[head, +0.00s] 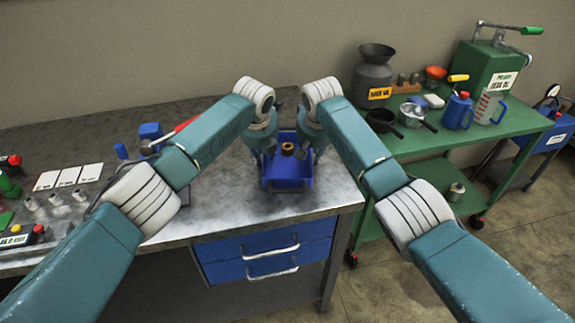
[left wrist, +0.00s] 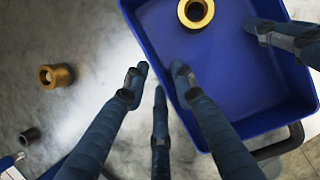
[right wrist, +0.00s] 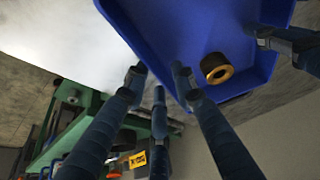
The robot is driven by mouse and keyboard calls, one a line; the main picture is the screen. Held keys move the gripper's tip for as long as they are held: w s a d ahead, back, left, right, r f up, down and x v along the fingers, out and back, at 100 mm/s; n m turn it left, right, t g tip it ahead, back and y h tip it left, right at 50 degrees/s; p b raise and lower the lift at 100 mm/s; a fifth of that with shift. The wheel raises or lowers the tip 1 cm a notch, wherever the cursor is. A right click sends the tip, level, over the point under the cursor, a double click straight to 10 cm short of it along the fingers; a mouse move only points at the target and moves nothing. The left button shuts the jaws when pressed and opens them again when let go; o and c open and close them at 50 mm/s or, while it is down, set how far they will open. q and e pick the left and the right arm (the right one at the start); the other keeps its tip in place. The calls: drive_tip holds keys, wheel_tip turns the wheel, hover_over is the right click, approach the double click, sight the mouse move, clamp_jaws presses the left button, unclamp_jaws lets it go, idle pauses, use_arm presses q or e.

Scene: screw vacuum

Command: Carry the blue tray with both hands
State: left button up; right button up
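The blue tray (head: 287,184) sits near the right end of the grey workbench, with a brass ring-like part (head: 287,149) in it. Whether the tray touches the bench cannot be told. My left gripper (head: 264,138) is at its left side and my right gripper (head: 312,133) at its right side. In the left wrist view, the fingers (left wrist: 158,80) lie around the tray's edge (left wrist: 150,52). In the right wrist view, the fingers (right wrist: 158,80) are likewise at the tray's edge (right wrist: 133,42). Their contact with the wall is unclear.
A blue tool (head: 150,133) stands left of the tray. Small bottles, white cards and a button box (head: 30,236) lie further left. Another brass part (left wrist: 57,76) lies on the bench.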

drive_tip(key=shift+r, duration=0.1)
use_arm(q)
drive_tip(key=v, duration=1.1)
drive_tip(key=shift+s+r, duration=0.2)
drive_tip(key=shift+r, duration=0.1)
use_arm(e)
drive_tip(key=v, duration=1.2)
use_arm(q)
drive_tip(key=shift+f, duration=0.1)
use_arm(e)
drive_tip(key=shift+s, duration=0.1)
